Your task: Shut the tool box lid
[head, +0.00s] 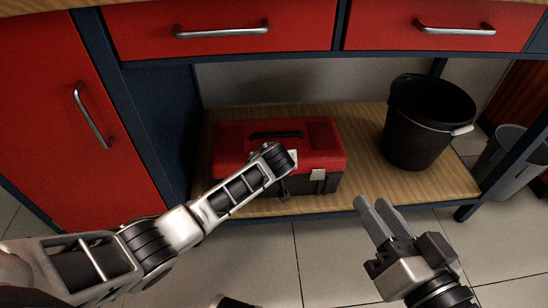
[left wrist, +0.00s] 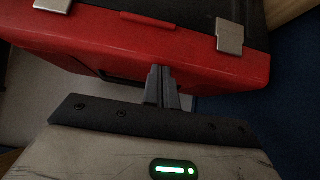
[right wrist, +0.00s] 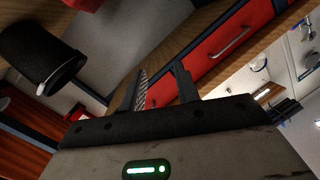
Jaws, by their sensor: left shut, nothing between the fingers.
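The tool box (head: 325,152) stands on the wooden lower shelf. Its red lid (head: 235,133) lies down over the black base, with a black handle on top; no open gap shows. In the left wrist view the red lid (left wrist: 110,40) and two metal latches (left wrist: 230,35) show; I cannot tell if they are fastened. My left gripper (head: 284,194) is at the box's front, its arm hiding part of it. In the left wrist view its fingers (left wrist: 161,72) are together and empty, close to the lid. My right gripper (head: 372,205) is away from the box, fingers apart (right wrist: 160,80) and empty.
A black bucket (head: 420,130) stands on the shelf (head: 365,180) right of the box. A grey bin (head: 510,160) is at the far right. Red drawers (head: 225,15) hang above, and a red cabinet door (head: 60,120) is at left. Tiled floor (head: 265,250) is free in front.

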